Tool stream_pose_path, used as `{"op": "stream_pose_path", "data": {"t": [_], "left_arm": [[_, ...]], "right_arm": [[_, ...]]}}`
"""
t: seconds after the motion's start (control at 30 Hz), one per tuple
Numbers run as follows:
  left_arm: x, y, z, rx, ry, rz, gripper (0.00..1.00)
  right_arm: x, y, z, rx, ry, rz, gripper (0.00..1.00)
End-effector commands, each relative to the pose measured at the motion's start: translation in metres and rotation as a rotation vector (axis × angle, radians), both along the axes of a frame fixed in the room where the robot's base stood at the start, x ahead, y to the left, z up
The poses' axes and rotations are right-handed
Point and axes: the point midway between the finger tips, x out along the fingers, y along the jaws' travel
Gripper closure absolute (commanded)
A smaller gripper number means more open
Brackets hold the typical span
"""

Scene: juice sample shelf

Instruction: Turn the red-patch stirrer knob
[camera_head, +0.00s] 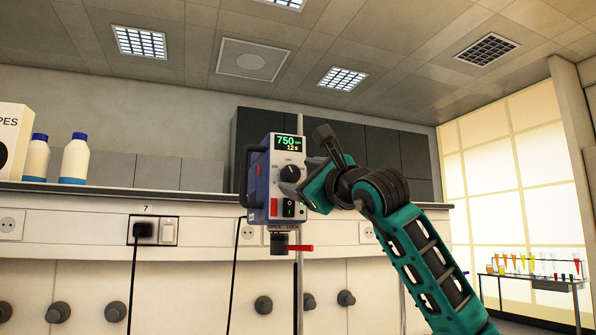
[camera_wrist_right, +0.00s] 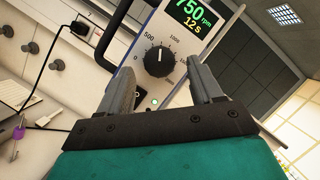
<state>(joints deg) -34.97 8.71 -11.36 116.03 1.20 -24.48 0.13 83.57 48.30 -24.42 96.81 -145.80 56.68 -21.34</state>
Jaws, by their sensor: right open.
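The stirrer (camera_head: 257,185) is a blue and white box on a vertical rod, with a red patch (camera_head: 273,207) low on its front. Its black knob (camera_head: 290,173) sits under a display (camera_head: 289,142) reading 750 rpm and 12 s. In the right wrist view the knob (camera_wrist_right: 159,60) shows its white pointer upward, between the 500 and 1000 marks. My right gripper (camera_head: 306,180) is open close in front of the panel. In the wrist view its fingers (camera_wrist_right: 164,78) stand either side of the knob's line, with the knob seen beyond them. I cannot tell any contact. My left gripper is not in view.
A red lever (camera_head: 300,248) sticks out below the stirrer. A black switch (camera_head: 289,208) is beside the red patch. White bottles (camera_head: 75,160) stand on the shelf at left. A cable hangs from a socket (camera_head: 144,231). A rack of coloured tubes (camera_head: 535,265) stands far right.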

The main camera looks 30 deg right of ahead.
Motion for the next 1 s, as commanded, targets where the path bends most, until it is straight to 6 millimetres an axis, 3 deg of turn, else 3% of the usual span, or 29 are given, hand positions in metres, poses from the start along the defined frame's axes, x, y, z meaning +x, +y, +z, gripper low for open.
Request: {"op": "stream_pose_path", "data": {"t": [0.2,0.47,1.0], "left_arm": [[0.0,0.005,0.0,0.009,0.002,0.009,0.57],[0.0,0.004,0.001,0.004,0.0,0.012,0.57],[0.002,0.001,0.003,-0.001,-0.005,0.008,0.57]], "right_arm": [[0.016,0.0,0.005,0.0,0.001,0.001,0.35],[0.017,0.0,0.004,0.0,0.0,0.001,0.35],[0.016,0.0,0.004,0.0,0.001,0.001,0.85]]}}
